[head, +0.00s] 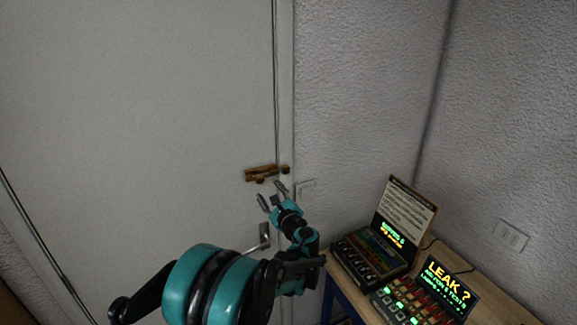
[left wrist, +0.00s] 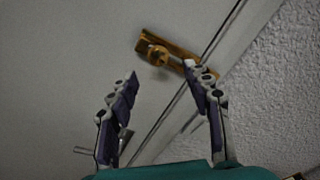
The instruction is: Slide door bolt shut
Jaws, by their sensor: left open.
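A brass door bolt (head: 262,173) is mounted on the pale door (head: 150,110) close to the door's right edge. It also shows in the left wrist view (left wrist: 177,53), with a round knob (left wrist: 157,55) standing out from it. A small brass keeper (head: 285,169) sits on the frame side of the gap. My left gripper (head: 271,194) is open and empty, just below the bolt. My right gripper is not in view.
A metal door handle (head: 264,236) is below the bolt, beside my left arm. A wooden table (head: 340,291) with lit control panels (head: 440,292) stands at the lower right.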

